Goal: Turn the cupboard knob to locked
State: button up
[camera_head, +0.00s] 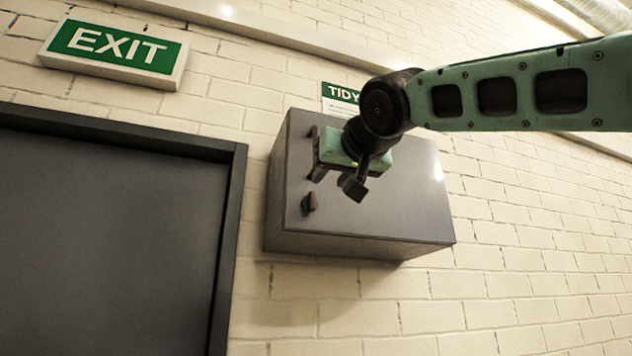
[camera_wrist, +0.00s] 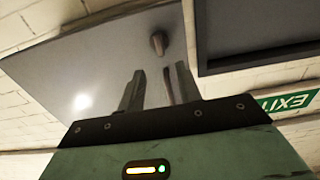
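The grey cupboard (camera_head: 370,215) is mounted on the wall with its door shut. Its small brown knob (camera_head: 309,203) sits low near the door's left edge, below a brown upright handle (camera_head: 315,132). The knob also shows in the wrist view (camera_wrist: 158,43), beyond my fingertips and apart from them. I cannot read any lock marking on it. My gripper (camera_head: 316,158) is in front of the door at the handle's height, above the knob. In the wrist view my gripper's two fingers (camera_wrist: 160,76) are spread, and the handle (camera_wrist: 168,85) shows between them, nearer the right finger.
A dark door (camera_head: 110,230) with a raised frame stands left of the cupboard. A green EXIT sign (camera_head: 115,47) hangs above it. A green-headed notice (camera_head: 340,94) is partly hidden behind my arm. The space below the cupboard is bare brick wall.

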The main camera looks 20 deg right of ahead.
aim_at(314, 197)
jog(key=w+p, duration=0.2)
jog(key=w, duration=0.7)
jog(key=shift+p, duration=0.4)
grip_shut()
